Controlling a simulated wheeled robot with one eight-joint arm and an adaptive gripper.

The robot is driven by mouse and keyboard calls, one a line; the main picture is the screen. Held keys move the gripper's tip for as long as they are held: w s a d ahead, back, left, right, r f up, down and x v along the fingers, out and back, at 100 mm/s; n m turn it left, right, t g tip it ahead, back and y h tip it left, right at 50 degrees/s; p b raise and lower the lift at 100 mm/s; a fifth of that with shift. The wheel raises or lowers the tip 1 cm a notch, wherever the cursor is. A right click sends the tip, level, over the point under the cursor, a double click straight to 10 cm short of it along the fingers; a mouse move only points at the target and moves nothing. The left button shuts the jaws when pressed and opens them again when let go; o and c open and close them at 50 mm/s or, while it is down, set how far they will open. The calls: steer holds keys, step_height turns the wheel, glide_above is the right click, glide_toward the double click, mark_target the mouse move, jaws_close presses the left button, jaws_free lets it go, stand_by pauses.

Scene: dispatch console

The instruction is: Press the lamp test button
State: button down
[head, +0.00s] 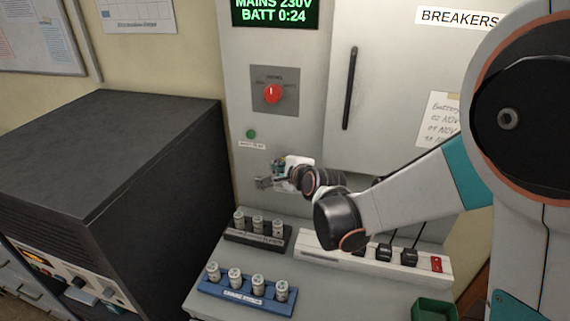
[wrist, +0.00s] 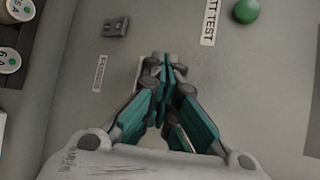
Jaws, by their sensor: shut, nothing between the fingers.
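A round green button (head: 251,134) sits on the grey cabinet front, below the red rotary switch, with a small white label under it. In the wrist view the green button (wrist: 246,11) is at the top right edge, beside a white label (wrist: 208,32) whose visible end reads "TEST"; the rest is cut off. My gripper (head: 262,183) is shut and empty, in front of the panel and below the button in the head view. Its teal fingers (wrist: 164,65) meet in the wrist view, apart from the button.
A red rotary switch (head: 273,94) is above the button. Fuse blocks (head: 257,236) and a power strip (head: 400,262) with plugs lie on the ledge below. A dark cabinet (head: 120,150) stands left. The wrist view shows a small grey fitting (wrist: 116,27).

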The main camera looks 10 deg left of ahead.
stand_by(0.6)
steer(key=shift+s, duration=0.7)
steer(key=shift+s+a, duration=0.1)
steer(key=shift+s+a+b, duration=0.15)
steer(key=shift+s+b, duration=0.05)
steer(key=shift+s, duration=1)
steer(key=shift+s+a+b, duration=0.15)
steer(key=shift+s, duration=1.05)
stand_by(4.2)
